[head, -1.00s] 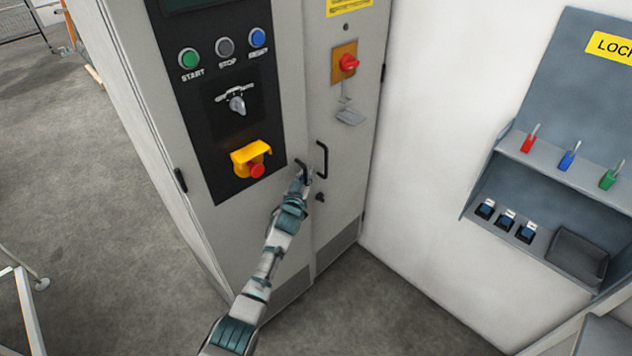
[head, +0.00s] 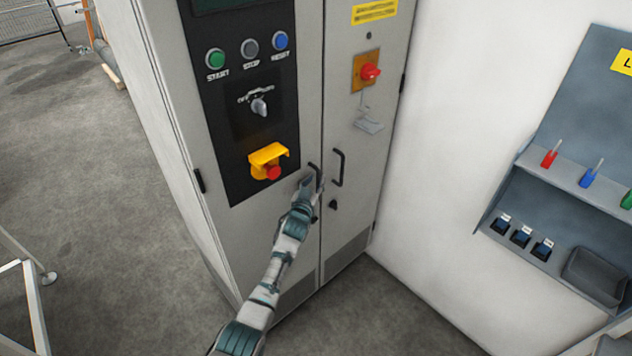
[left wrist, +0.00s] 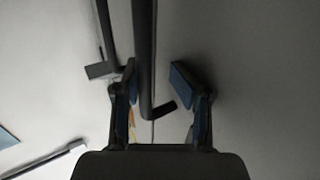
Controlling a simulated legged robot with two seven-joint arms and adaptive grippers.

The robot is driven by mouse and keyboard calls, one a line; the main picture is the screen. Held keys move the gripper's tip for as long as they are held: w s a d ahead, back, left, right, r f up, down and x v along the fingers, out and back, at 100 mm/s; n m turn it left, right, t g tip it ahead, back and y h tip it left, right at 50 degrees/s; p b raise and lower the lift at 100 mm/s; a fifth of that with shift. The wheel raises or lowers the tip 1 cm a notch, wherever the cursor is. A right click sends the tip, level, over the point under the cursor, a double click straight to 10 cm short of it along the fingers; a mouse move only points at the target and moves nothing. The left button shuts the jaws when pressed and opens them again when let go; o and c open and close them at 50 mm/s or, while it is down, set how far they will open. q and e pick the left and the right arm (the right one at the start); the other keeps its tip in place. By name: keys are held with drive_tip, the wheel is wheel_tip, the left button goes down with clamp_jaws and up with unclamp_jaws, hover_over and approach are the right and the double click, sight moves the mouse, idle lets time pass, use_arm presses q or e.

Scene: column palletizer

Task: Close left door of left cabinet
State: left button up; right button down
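The left door (head: 225,225) of the grey cabinet carries a black control panel and looks flush, or nearly so, with the right door (head: 350,215). A thin dark seam runs between them. My left gripper (head: 311,186) is at the left door's black handle (head: 314,172), low beside the seam. In the left wrist view, my left gripper (left wrist: 160,98) is open, with a dark handle bar (left wrist: 144,50) between its blue-padded fingers, closer to the left finger. Whether it touches the bar is unclear. My right gripper is not in view.
The right door's handle (head: 340,168) is close beside my gripper, with a black knob (head: 333,205) below it. A red emergency button (head: 272,172) and red switch (head: 370,72) stick out. A lockout station (head: 570,180) hangs on the right wall.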

use_arm(q)
drive_tip(key=shift+d+r, duration=0.3)
drive_tip(key=shift+d, duration=0.35)
drive_tip(key=shift+s, duration=0.1)
drive_tip(key=shift+s+a, duration=0.2)
drive_tip(key=shift+s, duration=0.05)
drive_tip(key=v, duration=1.1)
drive_tip(key=shift+a+f, duration=0.1)
drive_tip(key=shift+a, duration=0.05)
drive_tip(key=shift+f, duration=0.1)
